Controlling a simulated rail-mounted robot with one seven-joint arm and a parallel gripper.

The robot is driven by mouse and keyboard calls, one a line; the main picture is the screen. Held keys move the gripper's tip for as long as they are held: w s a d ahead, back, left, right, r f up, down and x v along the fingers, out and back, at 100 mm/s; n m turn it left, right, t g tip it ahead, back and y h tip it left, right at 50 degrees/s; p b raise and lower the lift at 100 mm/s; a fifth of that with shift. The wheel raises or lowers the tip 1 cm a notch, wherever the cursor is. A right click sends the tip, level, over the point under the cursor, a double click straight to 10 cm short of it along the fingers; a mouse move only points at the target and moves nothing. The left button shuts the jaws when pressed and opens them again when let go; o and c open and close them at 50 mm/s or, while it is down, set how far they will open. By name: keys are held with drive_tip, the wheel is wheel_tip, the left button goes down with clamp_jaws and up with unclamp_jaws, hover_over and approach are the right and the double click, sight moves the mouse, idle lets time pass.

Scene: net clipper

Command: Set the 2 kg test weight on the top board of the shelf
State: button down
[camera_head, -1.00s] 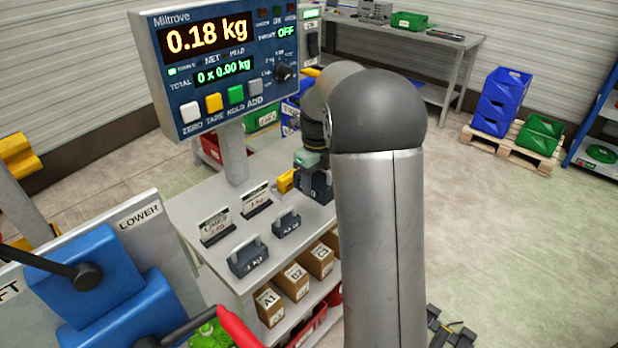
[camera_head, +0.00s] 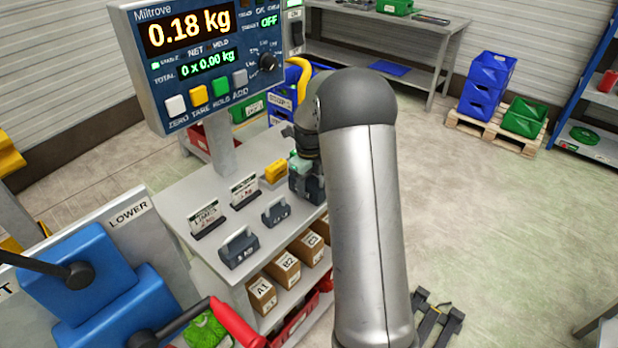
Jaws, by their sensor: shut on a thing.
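My gripper (camera_head: 300,163) is shut on a dark weight-like block (camera_head: 308,191), over the right edge of a grey tiered stand's top board (camera_head: 182,188). My arm partly hides the block. Its mark is unreadable, and I cannot tell if it touches the board. Two dark handled weights stand on that board: a larger one (camera_head: 238,248) near the front and a smaller one (camera_head: 276,210) behind it. Their marks are too small to read surely. A blue-framed rack (camera_head: 590,150) shows at the right edge. I cannot tell which of these is the task's shelf.
A yellow block (camera_head: 276,172) and two small signs (camera_head: 208,216) stand on the top board. Cardboard boxes (camera_head: 285,268) sit below. A scale display (camera_head: 205,60) reads 0.18 kg. Blue and green crates (camera_head: 490,85) stand on a pallet. The floor right of my arm is mostly clear.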

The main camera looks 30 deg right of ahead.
drive_tip(key=shift+w+r, duration=0.1)
drive_tip(key=shift+r, duration=0.1)
drive_tip(key=shift+f, duration=0.15)
drive_tip(key=c, duration=0.6)
unclamp_jaws()
drive_tip(key=shift+f, duration=0.1)
